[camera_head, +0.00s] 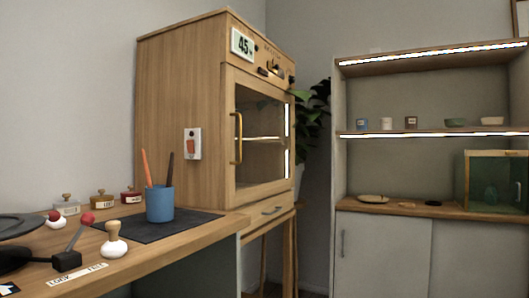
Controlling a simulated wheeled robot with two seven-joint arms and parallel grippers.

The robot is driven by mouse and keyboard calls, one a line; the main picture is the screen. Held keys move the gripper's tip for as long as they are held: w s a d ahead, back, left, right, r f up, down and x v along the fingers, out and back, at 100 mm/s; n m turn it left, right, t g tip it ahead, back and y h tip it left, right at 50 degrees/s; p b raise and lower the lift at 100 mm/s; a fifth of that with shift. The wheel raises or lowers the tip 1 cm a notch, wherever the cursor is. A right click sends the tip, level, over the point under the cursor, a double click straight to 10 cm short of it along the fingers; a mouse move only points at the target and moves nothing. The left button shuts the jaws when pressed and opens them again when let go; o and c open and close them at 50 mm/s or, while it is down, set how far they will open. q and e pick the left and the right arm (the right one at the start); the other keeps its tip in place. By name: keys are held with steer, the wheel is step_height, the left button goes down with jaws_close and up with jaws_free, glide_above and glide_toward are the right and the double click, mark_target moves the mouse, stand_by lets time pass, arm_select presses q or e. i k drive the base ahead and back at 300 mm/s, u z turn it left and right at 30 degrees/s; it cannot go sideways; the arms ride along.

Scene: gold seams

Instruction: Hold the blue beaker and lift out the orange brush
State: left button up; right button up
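The blue beaker (159,206) stands upright on a dark mat on the wooden counter, left of centre. The orange brush (146,168) stands in it and leans to the left, its lower end hidden inside the beaker. A dark brush (170,168) also stands in the beaker, to the right of the orange one. Neither of my grippers shows in this view.
The dark mat (128,232) lies under the beaker. A white stamp with a wooden knob (113,240) and a red-knobbed lever (73,248) stand in front. Several small labelled jars (101,200) stand behind. A wooden cabinet (183,110) rises to the right.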

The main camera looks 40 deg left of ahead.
mark_target(147, 171)
steer(key=z, duration=0.1)
steer(key=i, duration=2.05)
steer(key=u, duration=3)
